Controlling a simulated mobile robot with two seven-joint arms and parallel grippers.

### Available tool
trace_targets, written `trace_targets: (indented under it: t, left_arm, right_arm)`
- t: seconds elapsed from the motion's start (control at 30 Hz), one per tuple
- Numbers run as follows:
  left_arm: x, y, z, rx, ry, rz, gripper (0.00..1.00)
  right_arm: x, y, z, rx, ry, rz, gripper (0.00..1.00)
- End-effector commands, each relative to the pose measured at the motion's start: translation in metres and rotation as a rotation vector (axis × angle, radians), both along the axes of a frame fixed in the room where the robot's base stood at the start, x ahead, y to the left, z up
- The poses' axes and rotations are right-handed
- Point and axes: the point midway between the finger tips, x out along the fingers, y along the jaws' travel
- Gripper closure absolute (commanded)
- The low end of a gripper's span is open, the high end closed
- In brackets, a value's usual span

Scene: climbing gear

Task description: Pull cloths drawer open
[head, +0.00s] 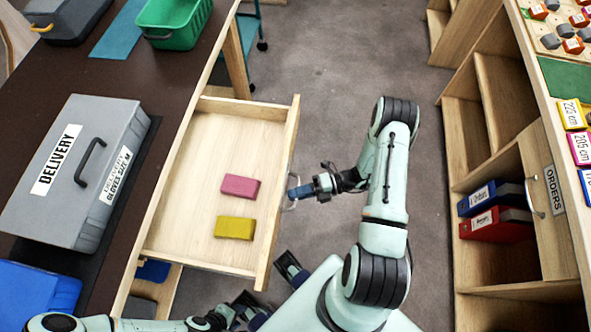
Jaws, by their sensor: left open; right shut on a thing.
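The cloths drawer (215,262) is pulled out from under the dark-topped bench, its pale wooden inside showing. A pink cloth block (240,186) and a yellow cloth block (235,228) lie in it. My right gripper (298,191) is shut on the drawer's metal handle (290,205) at the drawer front's outer face; its fingers partly hide the handle. My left gripper (268,296) is open and empty, low in the picture near the drawer's front corner, apart from the handle.
A grey DELIVERY case (110,130) and a green bin (172,22) stand on the bench (125,75). A blue box (38,293) is at lower left. A shelf unit with an ORDERS door (548,225) stands on the right. Grey floor (330,70) lies open between.

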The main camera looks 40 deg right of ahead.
Motion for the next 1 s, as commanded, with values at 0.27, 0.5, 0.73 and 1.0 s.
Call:
trace_targets:
  t: [0.27, 0.5, 0.73, 1.0]
  left_arm:
    - [0.000, 0.000, 0.000, 0.000, 0.000, 0.000, 0.57]
    - [0.000, 0.000, 0.000, 0.000, 0.000, 0.000, 0.57]
    - [-0.001, 0.000, -0.003, 0.000, 0.001, 0.000, 0.57]
    - [-0.001, 0.000, -0.007, 0.000, 0.000, 0.001, 0.57]
  right_arm:
    - [0.000, 0.000, 0.000, 0.000, 0.000, -0.001, 0.63]
    - [-0.001, -0.002, 0.000, -0.001, 0.000, -0.002, 0.63]
    - [-0.018, -0.031, 0.002, -0.006, 0.001, -0.005, 0.63]
    - [-0.049, -0.082, 0.008, -0.004, 0.001, -0.004, 0.63]
